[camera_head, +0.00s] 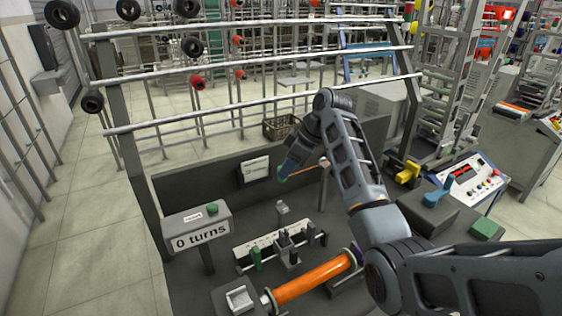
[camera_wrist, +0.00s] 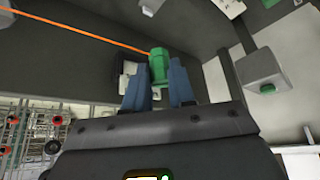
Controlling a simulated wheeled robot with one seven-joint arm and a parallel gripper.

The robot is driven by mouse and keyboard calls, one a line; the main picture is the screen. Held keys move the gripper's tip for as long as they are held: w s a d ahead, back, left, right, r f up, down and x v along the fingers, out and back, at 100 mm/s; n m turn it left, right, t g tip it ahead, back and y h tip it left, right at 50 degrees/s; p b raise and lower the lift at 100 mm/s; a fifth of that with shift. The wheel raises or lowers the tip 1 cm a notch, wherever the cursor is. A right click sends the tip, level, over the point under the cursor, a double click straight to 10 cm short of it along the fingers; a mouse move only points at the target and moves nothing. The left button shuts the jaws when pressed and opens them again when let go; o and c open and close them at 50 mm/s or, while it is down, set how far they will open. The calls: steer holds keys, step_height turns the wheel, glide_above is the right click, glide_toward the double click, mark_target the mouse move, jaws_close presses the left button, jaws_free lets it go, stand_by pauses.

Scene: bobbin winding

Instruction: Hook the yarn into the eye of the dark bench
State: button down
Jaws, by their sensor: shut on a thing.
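My gripper (camera_head: 284,173) is above the dark bench (camera_head: 188,282), in front of its low back panel. Its blue fingers are shut on a small green piece (camera_wrist: 158,66), seen between the fingertips in the wrist view. The orange yarn (camera_head: 304,169) runs taut from this green piece to a pale round part (camera_head: 324,162) at the top of a thin post on the right. In the wrist view the yarn (camera_wrist: 85,29) runs off to the upper left. I cannot make out which part is the eye.
An orange spool (camera_head: 312,278) lies across the bench front, partly behind my arm. A sign (camera_head: 200,238) reading "0 turns" stands at left. A row of small fixtures (camera_head: 268,248) stands mid-bench. Horizontal rails (camera_head: 250,73) with several bobbins rise behind.

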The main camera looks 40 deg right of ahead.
step_height(320, 180, down, 6)
steer(key=shift+f+b, duration=0.25)
steer(key=shift+b, duration=0.3)
steer(key=shift+r, duration=0.1)
steer(key=shift+s+p, duration=0.1)
steer(key=shift+p, duration=0.3)
steer(key=shift+f+b, duration=1.2)
steer(key=shift+f, duration=0.8)
steer(key=shift+a+r, duration=0.1)
steer(key=shift+w+a+p, duration=0.3)
steer(key=shift+a+p, duration=0.15)
steer(key=shift+a, duration=0.25)
steer(key=shift+w+a+r+p, duration=0.1)
steer(key=shift+w+a+p, duration=0.15)
steer(key=shift+a, duration=0.55)
steer(key=shift+w+a+p, duration=0.15)
steer(key=shift+a+p, duration=0.15)
steer(key=shift+a, duration=0.5)
steer(key=shift+r, duration=0.1)
